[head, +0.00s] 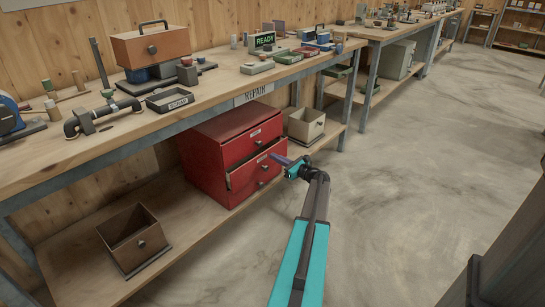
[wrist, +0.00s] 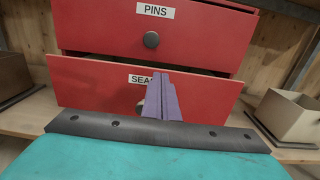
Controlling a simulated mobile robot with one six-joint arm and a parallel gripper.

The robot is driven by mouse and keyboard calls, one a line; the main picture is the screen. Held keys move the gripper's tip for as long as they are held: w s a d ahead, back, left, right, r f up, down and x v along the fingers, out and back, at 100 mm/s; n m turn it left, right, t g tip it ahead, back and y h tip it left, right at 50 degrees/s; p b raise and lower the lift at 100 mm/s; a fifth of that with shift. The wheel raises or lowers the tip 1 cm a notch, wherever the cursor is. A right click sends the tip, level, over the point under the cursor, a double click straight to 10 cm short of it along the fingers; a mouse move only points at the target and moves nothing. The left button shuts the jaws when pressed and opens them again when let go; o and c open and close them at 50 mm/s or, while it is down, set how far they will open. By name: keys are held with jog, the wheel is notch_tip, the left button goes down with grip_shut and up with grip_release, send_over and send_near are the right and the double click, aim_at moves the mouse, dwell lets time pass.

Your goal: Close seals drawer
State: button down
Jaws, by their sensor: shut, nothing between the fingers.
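The red drawer cabinet (head: 215,150) stands on the shelf under the bench. Its lower drawer, the seals drawer (head: 252,178), is pulled partly out, with a gap above its front. In the wrist view the seals drawer front (wrist: 90,90) spans the middle, its label partly hidden by my fingers. The upper drawer, labelled PINS (wrist: 190,25), is shut. My gripper (head: 277,158) is shut and empty, in front of the seals drawer. In the wrist view its purple fingers (wrist: 161,82) point at the drawer front and cover most of its knob. I cannot tell whether they touch it.
An open bin (head: 134,241) stands on the shelf to the left, and another bin (head: 306,126) to the right of the cabinet. The bench top (head: 215,82) overhangs the cabinet and holds many items. The concrete floor (head: 410,180) to the right is clear.

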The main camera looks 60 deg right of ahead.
jog(key=s+a+p, duration=0.1)
jog(key=s, duration=0.9)
jog(key=shift+s+a, duration=0.15)
jog(key=shift+s, duration=0.25)
jog(key=c, duration=1.9)
grip_release()
jog(key=shift+f, duration=0.15)
jog(key=o, duration=0.4)
jog(key=shift+a+f, duration=0.15)
jog(key=shift+f, duration=0.1)
jog(key=a+f+n+b, duration=0.1)
jog(key=f+b, duration=0.1)
jog(key=f+n+b, duration=0.1)
jog(key=f+b, duration=0.1)
jog(key=b, duration=0.1)
jog(key=s+a+f+n+b, duration=0.1)
jog(key=f+b, duration=0.1)
jog(key=shift+s+a+f+n, duration=0.1)
jog(key=shift+a+n, duration=0.2)
jog(key=shift+a, duration=0.05)
